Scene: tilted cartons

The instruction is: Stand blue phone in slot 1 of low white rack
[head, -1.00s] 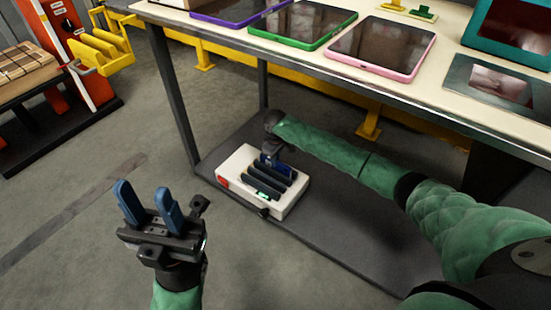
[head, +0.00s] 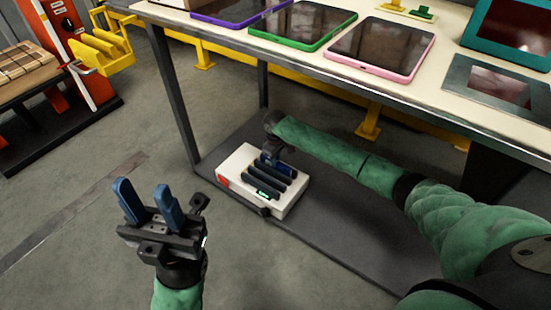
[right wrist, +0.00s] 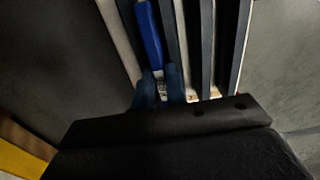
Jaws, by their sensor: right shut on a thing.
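The low white rack (head: 236,163) sits on the dark lower shelf under the table, with several dark slotted dividers on top. My right gripper (head: 274,158) reaches down to the rack's far end. In the right wrist view my right gripper (right wrist: 160,92) is shut on the blue phone (right wrist: 150,35), which lies lengthwise between the first pale edge and a dark divider. The phone appears to be down in the end slot; its lower edge is hidden, so I cannot tell if it touches the bottom. My left gripper (head: 146,203) is open and empty, left of the rack.
The table (head: 330,62) above holds a green-framed tablet (head: 303,25), a pink-framed tablet (head: 381,48) and others. A table leg (head: 172,100) stands just left of the rack. A yellow rack (head: 100,55) is at upper left. Floor around the left gripper is clear.

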